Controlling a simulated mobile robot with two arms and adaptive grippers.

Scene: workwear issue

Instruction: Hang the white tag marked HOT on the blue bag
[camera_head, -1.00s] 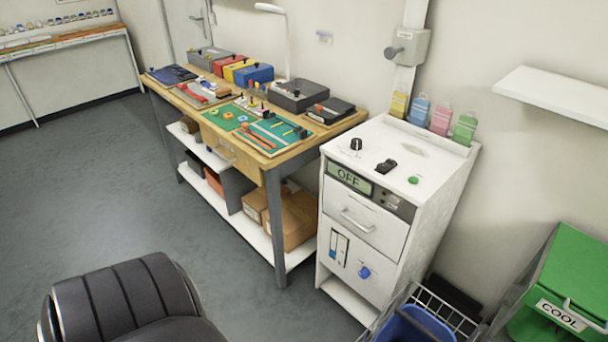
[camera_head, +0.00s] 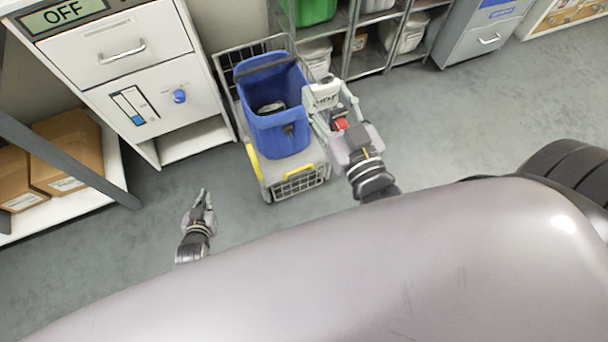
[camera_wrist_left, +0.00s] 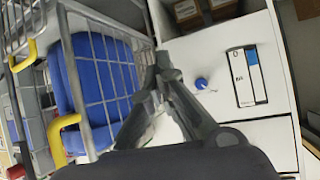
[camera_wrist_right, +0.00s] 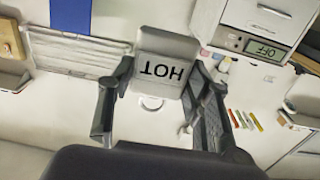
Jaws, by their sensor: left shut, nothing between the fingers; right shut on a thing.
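The blue bag (camera_head: 280,132) stands open-topped in a wire cart, with something pale inside. Its side also shows behind wire bars in the left wrist view (camera_wrist_left: 92,75). The white tag marked HOT (camera_head: 322,94) is in my right gripper (camera_head: 335,112), to the right of the bag's upper part; I cannot tell whether it touches the bag. In the right wrist view the tag (camera_wrist_right: 168,48) sits between the fingers, its lettering upside down. My left gripper (camera_head: 203,197) is shut and empty, low and left of the cart; its closed fingers show in the left wrist view (camera_wrist_left: 162,68).
The wire cart (camera_head: 262,172) has yellow corner pieces. A white cabinet (camera_head: 125,75) with an OFF display stands left of it. Metal shelving (camera_head: 340,62) with white bins and a green one is behind. Grey floor (camera_head: 440,120) is open to the right.

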